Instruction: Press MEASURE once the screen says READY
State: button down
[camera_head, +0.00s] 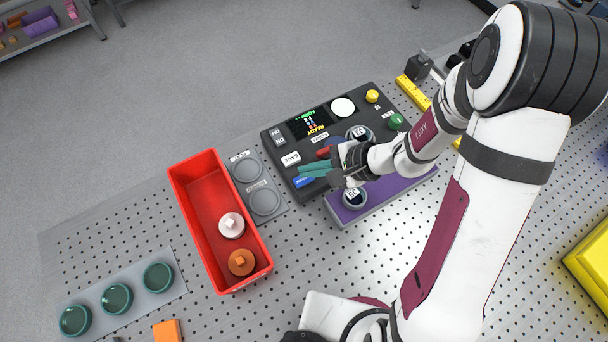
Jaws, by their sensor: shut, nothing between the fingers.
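The dark instrument console (272,143) stands at the back of the perforated bench, turned roughly upside down to my view. Its screen (309,123) shows yellow text that reads READY and green text that seems to read FORM. A green round button (397,121) and a yellow one (372,96) sit on its right part. I cannot read a MEASURE label; the small labels are too fine. My gripper (337,178) is shut and empty over the console's front edge, left of the green button. It and my wrist hide part of the console.
A purple block (400,188) with round dial-like parts lies in front of the console. A red bin (187,205) holds a white and an orange piece. Left front is a plate (87,303) with green discs.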

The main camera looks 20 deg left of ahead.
aim_at(310, 179)
jog(key=shift+f, duration=0.35)
jog(key=shift+f, duration=0.45)
dwell(0.5)
jog(key=shift+r, duration=0.9)
jog(key=shift+r, duration=0.1)
jog(key=shift+r, duration=2.4)
